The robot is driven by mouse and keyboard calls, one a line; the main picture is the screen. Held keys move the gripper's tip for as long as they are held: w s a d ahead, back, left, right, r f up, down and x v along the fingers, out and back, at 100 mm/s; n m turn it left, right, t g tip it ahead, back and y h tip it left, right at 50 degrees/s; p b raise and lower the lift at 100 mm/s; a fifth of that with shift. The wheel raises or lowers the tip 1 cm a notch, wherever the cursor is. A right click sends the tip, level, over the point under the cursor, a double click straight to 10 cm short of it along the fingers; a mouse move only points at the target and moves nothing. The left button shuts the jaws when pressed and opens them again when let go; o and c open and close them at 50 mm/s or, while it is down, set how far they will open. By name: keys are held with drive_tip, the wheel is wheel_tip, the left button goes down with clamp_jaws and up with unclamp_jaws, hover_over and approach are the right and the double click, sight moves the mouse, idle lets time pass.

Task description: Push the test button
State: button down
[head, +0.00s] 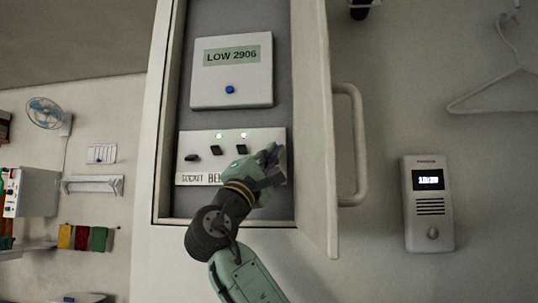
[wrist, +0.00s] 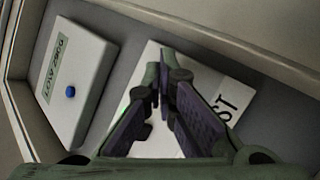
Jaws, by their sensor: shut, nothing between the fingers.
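A white switch panel (head: 205,139) sits in the lower part of the open wall cabinet. It has several dark switches, two small lit lamps and a label strip reading "SOCKET" and "BEL". My gripper (head: 271,154) is shut and empty in front of the panel's right end and hides that part. In the wrist view, the closed fingers (wrist: 166,78) point at the panel (wrist: 232,86), where the letters "ST" show beside them. No test button is visible; the gripper covers that area. I cannot tell whether the fingertips touch the panel.
Above the panel is a white box (head: 206,85) with a display reading "LOW 2906" and a blue button (head: 229,89). The open cabinet door (head: 316,110) with its handle (head: 357,145) stands close right of my gripper. An intercom (head: 428,204) hangs farther right.

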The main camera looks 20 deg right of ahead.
drive_tip(key=shift+s+a, duration=0.2)
drive_tip(key=shift+s, duration=0.35)
drive_tip(key=shift+s+a+b, duration=0.35)
drive_tip(key=shift+s+b, duration=0.05)
drive_tip(key=shift+s, duration=0.35)
drive_tip(key=shift+s+a+b, duration=0.3)
drive_tip(key=shift+s+b, duration=0.15)
drive_tip(key=shift+s, duration=0.35)
drive_tip(key=shift+s+a+b, duration=0.35)
drive_tip(key=shift+s+b, duration=0.05)
drive_tip(key=shift+s, duration=0.35)
